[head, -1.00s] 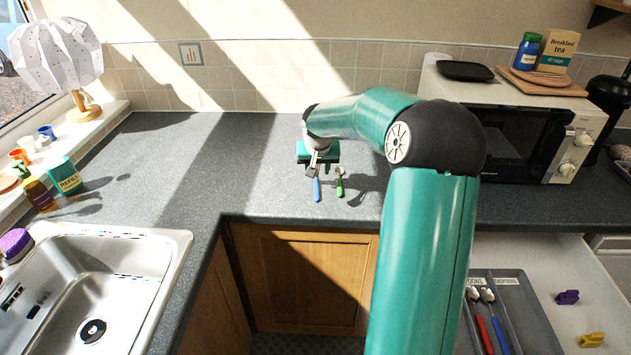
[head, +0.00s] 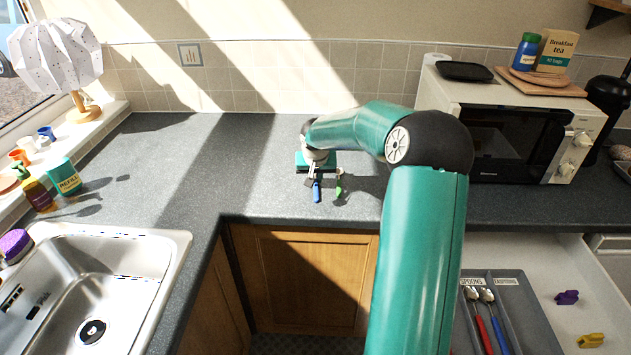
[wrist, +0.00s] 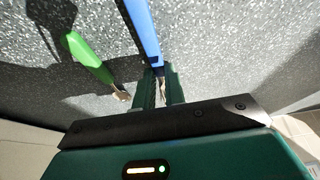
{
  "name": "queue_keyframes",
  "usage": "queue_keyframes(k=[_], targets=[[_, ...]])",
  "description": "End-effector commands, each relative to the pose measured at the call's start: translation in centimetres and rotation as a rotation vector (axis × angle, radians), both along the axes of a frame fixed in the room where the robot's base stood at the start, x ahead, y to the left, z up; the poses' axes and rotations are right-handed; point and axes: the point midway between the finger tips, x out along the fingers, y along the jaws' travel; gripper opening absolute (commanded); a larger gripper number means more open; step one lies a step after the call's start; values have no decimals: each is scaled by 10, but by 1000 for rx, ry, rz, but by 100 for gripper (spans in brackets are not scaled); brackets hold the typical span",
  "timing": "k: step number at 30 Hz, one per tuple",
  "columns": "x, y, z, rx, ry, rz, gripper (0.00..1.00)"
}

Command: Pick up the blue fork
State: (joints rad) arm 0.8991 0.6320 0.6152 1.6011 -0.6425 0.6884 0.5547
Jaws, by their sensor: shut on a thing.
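The blue fork (head: 317,191) is over the grey worktop in the middle of the head view, its blue handle pointing toward the front edge. In the wrist view its blue handle (wrist: 142,30) runs up from between the fingers. My gripper (wrist: 157,88) is shut on the fork near the metal end of the handle; the tines are mostly hidden by the gripper. I cannot tell whether the fork still touches the worktop. A green-handled utensil (head: 339,188), with a metal end, lies just to the right of the fork in the head view, apart from it.
An open drawer (head: 590,285) at the lower right holds a grey tray (head: 530,300) with a red and a blue-handled spoon. A sink (head: 150,270) is at the left and a microwave (head: 510,130) at the right. The worktop (head: 180,150) left of my gripper is clear.

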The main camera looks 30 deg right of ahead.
Motion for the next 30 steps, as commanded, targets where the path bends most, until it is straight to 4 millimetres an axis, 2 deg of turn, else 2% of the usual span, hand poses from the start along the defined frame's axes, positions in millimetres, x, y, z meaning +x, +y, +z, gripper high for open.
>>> queue_keyframes(k=[8, 14, 25, 30], targets=[[0, 0, 7, -1, 0, 0, 0], [0, 0, 32, -3, -3, -1, 0], [-50, 19, 95, -5, -2, -2, 0], [-80, 31, 108, -5, -1, -2, 0]])
